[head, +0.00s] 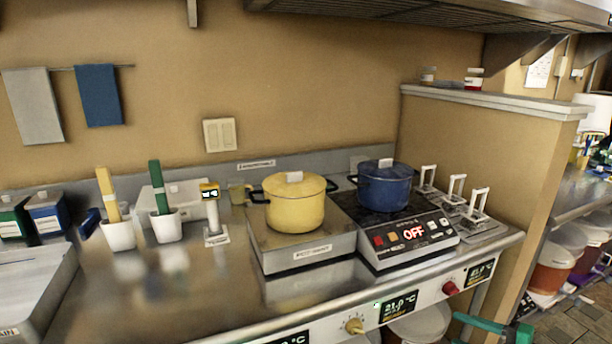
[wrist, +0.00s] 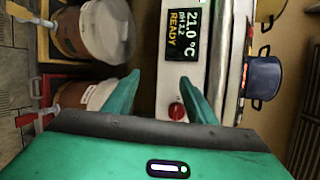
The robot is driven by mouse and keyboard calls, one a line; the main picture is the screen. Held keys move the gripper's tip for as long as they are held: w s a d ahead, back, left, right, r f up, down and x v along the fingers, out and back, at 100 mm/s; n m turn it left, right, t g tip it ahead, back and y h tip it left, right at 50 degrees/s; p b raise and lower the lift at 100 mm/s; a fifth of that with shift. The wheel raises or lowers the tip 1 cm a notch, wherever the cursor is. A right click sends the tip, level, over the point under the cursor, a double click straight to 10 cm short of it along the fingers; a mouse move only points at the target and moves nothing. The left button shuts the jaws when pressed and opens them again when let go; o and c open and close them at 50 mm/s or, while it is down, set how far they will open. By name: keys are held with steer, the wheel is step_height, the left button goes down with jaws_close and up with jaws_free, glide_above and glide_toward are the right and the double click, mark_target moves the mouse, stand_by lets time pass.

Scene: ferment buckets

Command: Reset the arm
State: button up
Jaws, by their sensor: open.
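My gripper (wrist: 160,77) is open and empty, its two green fingers spread apart in the wrist view. Between and beyond the fingers is the counter's front panel, with a red knob (wrist: 177,111) and a display (wrist: 184,36) reading 21.0 °C and READY. Part of my green gripper (head: 485,325) also shows at the bottom right of the head view, low in front of the counter. Most of my arm is out of view.
A yellow pot (head: 295,205) and a blue pot (head: 384,187) stand on units on the counter; the right unit reads OFF. Lidded buckets (wrist: 108,28) stand beside the panel in the wrist view. A partition (head: 470,140) rises at the counter's right end.

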steer(key=s+a+r+n+g+h, duration=0.2)
steer(key=s+a+n+g, duration=0.2)
steer(key=s+n+g, duration=0.35)
steer(key=s+d+r+m+g+h, duration=0.2)
steer(key=s+r+g+h, duration=0.2)
steer(key=s+r, duration=1.3)
step_height(320, 180, up, 2)
steer(key=h, duration=0.3)
steer(key=shift+r, duration=0.1)
